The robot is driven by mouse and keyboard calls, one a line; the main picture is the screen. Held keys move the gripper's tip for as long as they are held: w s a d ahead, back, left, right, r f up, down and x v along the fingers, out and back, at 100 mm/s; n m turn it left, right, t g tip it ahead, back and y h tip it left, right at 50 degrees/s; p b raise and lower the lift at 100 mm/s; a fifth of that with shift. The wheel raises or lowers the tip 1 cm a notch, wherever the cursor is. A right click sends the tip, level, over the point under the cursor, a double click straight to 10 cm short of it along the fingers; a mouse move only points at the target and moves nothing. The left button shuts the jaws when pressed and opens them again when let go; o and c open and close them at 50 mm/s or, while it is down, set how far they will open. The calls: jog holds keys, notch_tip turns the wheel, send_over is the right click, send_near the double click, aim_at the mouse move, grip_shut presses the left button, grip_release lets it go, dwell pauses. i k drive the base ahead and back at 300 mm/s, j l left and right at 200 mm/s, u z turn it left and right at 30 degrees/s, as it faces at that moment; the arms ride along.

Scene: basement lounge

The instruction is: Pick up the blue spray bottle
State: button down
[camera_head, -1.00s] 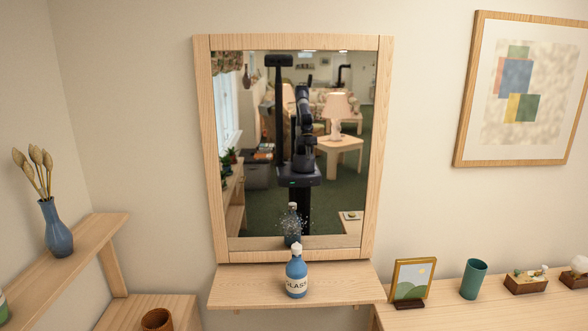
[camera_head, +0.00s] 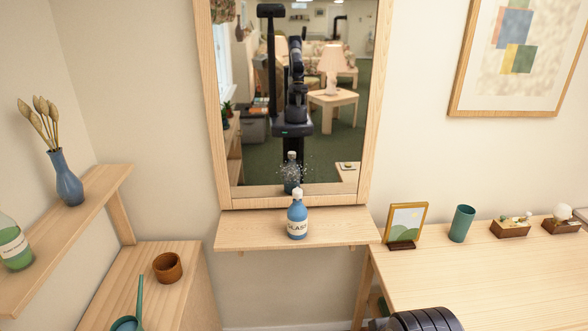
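The blue spray bottle (camera_head: 297,219) stands upright on a small wooden shelf (camera_head: 245,233) below the mirror. It has a white top and a pale label reading "GLASS". Its reflection shows in the mirror (camera_head: 330,140) behind it, next to several droplet-like specks. My own body and arm show in the mirror, with the arm raised; my gripper is not seen clearly there and is not directly in view. Nothing touches the bottle.
A wooden desk (camera_head: 500,275) at right holds a picture frame (camera_head: 405,224), a teal cup (camera_head: 461,223) and small boxes. At left, a shelf (camera_head: 75,235) bears a blue vase (camera_head: 66,180) and a green bottle (camera_head: 13,243). A brown pot (camera_head: 168,267) stands on a lower cabinet.

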aim_at(296, 212)
jog(key=i+j, duration=0.2)
jog(key=i, duration=0.3)
jog(key=i+j, duration=0.2)
jog(key=i, duration=0.25)
jog(key=j+u, duration=0.05)
